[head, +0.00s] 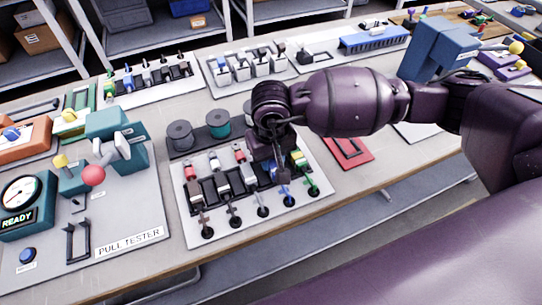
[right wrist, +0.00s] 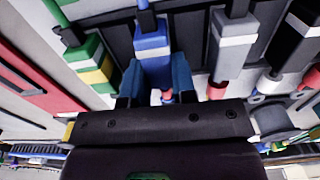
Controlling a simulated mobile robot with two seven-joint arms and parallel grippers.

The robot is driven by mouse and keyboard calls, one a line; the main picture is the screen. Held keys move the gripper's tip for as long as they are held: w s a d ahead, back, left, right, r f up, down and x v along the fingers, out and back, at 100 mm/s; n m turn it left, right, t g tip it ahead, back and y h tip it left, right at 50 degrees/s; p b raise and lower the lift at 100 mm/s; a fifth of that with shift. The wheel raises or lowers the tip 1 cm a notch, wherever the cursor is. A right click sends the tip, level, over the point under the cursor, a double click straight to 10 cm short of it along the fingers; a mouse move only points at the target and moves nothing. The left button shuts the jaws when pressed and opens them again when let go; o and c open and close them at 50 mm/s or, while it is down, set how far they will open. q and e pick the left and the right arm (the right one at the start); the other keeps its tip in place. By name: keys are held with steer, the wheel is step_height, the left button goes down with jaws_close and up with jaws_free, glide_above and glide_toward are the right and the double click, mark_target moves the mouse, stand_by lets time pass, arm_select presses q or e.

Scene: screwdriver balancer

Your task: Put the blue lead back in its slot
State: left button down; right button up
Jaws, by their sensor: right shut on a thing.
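My right gripper (head: 271,172) is over the right part of a white lead board (head: 284,228), pointing down. In the right wrist view, the right gripper (right wrist: 157,78) is shut on the blue lead (right wrist: 152,45), its two blue fingers on either side of the white-banded body. In the head view, the blue lead (head: 284,194) shows only in part below the gripper; its upper part is hidden. It lies in line between its neighbours, over the dark rack. Whether it is seated in its slot, I cannot tell. My left gripper is not in view.
A green lead (head: 311,181) lies close on one side of the blue one, a grey-and-red lead (right wrist: 230,45) on the other. Dark spools (head: 181,135) stand behind the board. A pull tester (head: 90,215) is at left, a red tray (head: 350,150) at right.

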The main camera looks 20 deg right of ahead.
steer(key=o, duration=1)
step_height(320, 180, up, 5)
steer(key=shift+f+p, duration=0.1)
steer(key=shift+p, duration=0.2)
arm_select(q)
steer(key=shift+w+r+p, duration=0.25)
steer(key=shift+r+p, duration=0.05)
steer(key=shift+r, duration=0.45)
arm_select(e)
steer(key=shift+r, duration=3.05)
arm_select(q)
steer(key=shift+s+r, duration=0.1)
arm_select(e)
steer(key=shift+s+f, duration=0.1)
steer(key=shift+s, duration=0.05)
